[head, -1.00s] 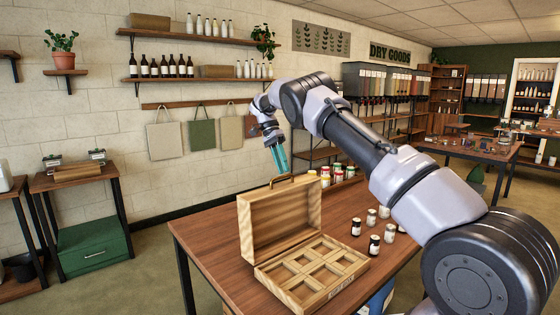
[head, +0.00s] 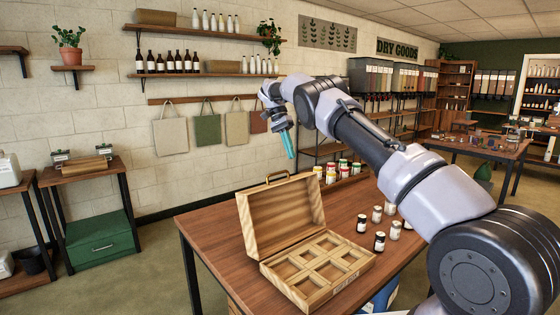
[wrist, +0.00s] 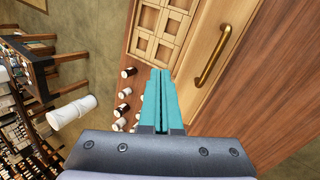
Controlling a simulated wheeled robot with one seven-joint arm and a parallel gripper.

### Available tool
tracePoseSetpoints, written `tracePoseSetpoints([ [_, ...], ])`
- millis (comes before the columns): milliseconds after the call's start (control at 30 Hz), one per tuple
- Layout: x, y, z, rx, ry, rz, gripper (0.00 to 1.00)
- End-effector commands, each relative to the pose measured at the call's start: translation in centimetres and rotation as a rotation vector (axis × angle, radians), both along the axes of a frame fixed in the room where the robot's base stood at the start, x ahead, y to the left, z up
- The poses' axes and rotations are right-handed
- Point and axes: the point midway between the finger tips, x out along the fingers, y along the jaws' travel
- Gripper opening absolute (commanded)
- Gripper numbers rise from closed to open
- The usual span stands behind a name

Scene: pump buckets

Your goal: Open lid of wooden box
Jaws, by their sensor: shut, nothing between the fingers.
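The wooden box (head: 318,277) stands on the brown table with its lid (head: 282,217) raised upright, tilted a little back. Its divided tray shows several square compartments that look empty. A brass handle (head: 277,177) sits on the lid's top edge; it also shows in the wrist view (wrist: 213,55), right of my fingers. My gripper (head: 289,152) is in the air above and behind the lid, pointing down, its teal fingers together with nothing between them. In the wrist view the fingers (wrist: 161,85) are side by side, apart from the handle and lid.
Small dark and white jars (head: 379,241) stand right of the box. Several jars with coloured lids (head: 331,174) stand at the table's back. Shelves with bottles (head: 200,65) and hanging bags are on the wall behind. The table's left front is clear.

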Motion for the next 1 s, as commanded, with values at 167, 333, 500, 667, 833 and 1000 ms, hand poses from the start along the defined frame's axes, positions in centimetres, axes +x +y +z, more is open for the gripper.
tracePoseSetpoints([
  [167, 1.8, -2.2, -0.1, 0.211, -0.017, 0.446, 0.00],
  [333, 3.4, 0.0, 0.0, 0.388, -0.141, 0.907, 0.00],
  [500, 4.1, 3.7, 1.3, 0.468, -0.290, 1.234, 0.00],
  [667, 4.2, 5.8, 2.2, 0.485, -0.366, 1.369, 0.00],
  [833, 4.5, 6.2, 1.0, 0.486, -0.376, 1.388, 0.00],
  [1000, 5.1, 6.6, -2.2, 0.487, -0.373, 1.386, 0.00],
])
